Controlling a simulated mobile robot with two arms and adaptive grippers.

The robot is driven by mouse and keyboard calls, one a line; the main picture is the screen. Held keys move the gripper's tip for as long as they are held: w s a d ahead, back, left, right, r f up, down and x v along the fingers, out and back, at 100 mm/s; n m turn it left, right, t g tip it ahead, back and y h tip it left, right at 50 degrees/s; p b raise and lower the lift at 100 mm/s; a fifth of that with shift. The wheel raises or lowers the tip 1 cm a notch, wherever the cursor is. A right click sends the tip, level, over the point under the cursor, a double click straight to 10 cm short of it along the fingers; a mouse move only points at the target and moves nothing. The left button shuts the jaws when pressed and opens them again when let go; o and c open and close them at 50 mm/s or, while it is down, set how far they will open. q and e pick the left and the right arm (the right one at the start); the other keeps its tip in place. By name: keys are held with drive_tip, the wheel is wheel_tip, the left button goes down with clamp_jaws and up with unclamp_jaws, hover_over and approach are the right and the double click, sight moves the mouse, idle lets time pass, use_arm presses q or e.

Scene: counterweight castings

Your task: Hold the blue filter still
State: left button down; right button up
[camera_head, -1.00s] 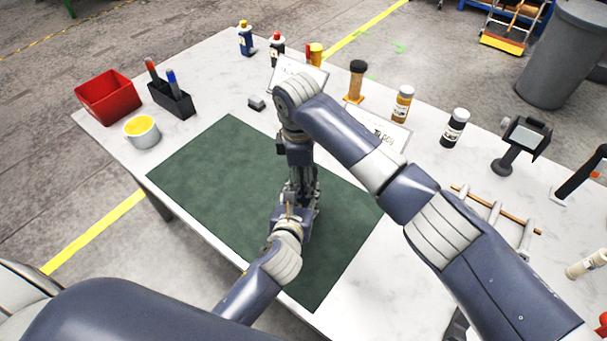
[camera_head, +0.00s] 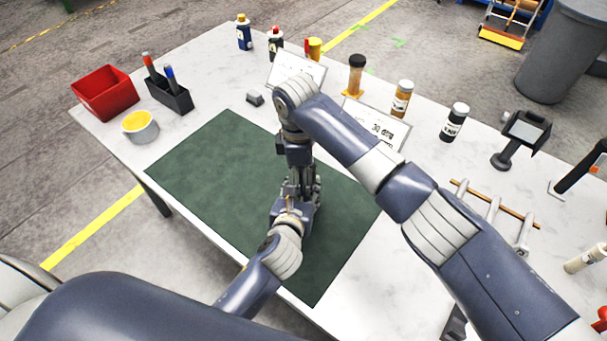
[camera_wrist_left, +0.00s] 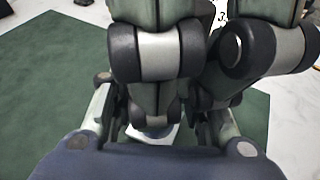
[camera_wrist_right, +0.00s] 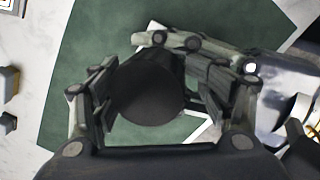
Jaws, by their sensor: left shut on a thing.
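No plainly blue filter shows. A dark round-topped thing (camera_wrist_right: 148,90), perhaps the filter, stands between the fingers of my right gripper (camera_wrist_right: 158,95) in the right wrist view. Its colour looks nearly black. My right gripper (camera_head: 300,188) points down over the green mat; its fingers are apart, with a narrow gap beside the dark thing. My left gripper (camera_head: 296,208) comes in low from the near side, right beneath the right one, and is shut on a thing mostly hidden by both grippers. In the left wrist view, a small pale surface (camera_wrist_left: 155,134) shows low between the left fingers.
The green mat (camera_head: 215,170) is otherwise bare. A red bin (camera_head: 105,95), a cup with yellow contents (camera_head: 140,128) and a dark pen holder (camera_head: 170,96) stand at left. Bottles (camera_head: 401,98), sign cards (camera_head: 380,128) and a wooden-railed rack (camera_head: 495,205) line the back and right.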

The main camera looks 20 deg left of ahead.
sight(301, 170)
drive_tip(key=shift+w, duration=0.1)
drive_tip(key=shift+r, duration=2.1)
drive_tip(key=c, duration=0.7)
drive_tip(key=shift+c, duration=0.4)
drive_tip(key=shift+s+f, duration=0.1)
drive_tip(key=shift+s, duration=0.15)
wheel_tip(301, 170, up, 3)
drive_tip(key=shift+a+r, duration=0.1)
drive_tip(key=shift+a, duration=0.05)
drive_tip(key=shift+r, duration=0.5)
drive_tip(key=c, duration=0.5)
